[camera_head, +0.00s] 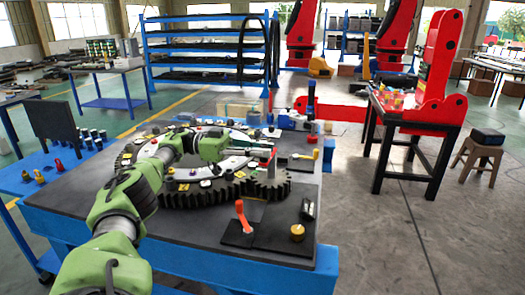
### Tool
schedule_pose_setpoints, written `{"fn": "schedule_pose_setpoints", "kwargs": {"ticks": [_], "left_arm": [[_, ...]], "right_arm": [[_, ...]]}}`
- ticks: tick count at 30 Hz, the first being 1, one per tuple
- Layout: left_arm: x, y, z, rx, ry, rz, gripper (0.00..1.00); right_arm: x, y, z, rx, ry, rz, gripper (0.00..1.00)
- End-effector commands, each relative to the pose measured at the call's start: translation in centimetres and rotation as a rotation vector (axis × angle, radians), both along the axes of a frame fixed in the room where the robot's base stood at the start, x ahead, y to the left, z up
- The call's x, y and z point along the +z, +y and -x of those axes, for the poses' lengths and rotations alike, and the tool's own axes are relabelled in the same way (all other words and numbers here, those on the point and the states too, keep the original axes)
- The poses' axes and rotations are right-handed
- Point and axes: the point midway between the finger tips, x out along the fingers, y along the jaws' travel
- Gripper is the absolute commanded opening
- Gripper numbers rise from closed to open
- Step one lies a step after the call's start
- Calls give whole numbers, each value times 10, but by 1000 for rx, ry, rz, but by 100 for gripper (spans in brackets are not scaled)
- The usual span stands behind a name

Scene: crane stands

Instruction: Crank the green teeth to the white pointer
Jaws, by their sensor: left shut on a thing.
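A large dark toothed ring (205,196) lies flat on the worktable, with a smaller dark gear (268,188) at its right side. An orange-red crank handle (242,214) stands on a dark plate in front. Another red crank handle (315,154) stands on a plate at the right. Green teeth and the white pointer are too small to make out. My right gripper is out of view.
The grey worktable (180,228) has a blue frame. A blue side table (55,180) with small coloured parts is at left.

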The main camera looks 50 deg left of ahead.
Motion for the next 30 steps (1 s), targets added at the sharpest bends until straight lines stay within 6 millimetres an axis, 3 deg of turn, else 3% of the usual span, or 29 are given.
{"fn": "schedule_pose_setpoints", "kwargs": {"ticks": [14,15,16,26,30], "left_arm": [[-4,0,0,0,6,-6,0],[-4,0,0,0,6,-6,24],[-3,0,0,0,6,-5,32],[0,0,0,0,1,-2,34],[10,0,0,0,-3,-2,34]], "right_arm": [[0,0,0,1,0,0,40],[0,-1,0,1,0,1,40],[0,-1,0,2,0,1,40],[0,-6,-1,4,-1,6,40],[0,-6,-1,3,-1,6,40]]}}
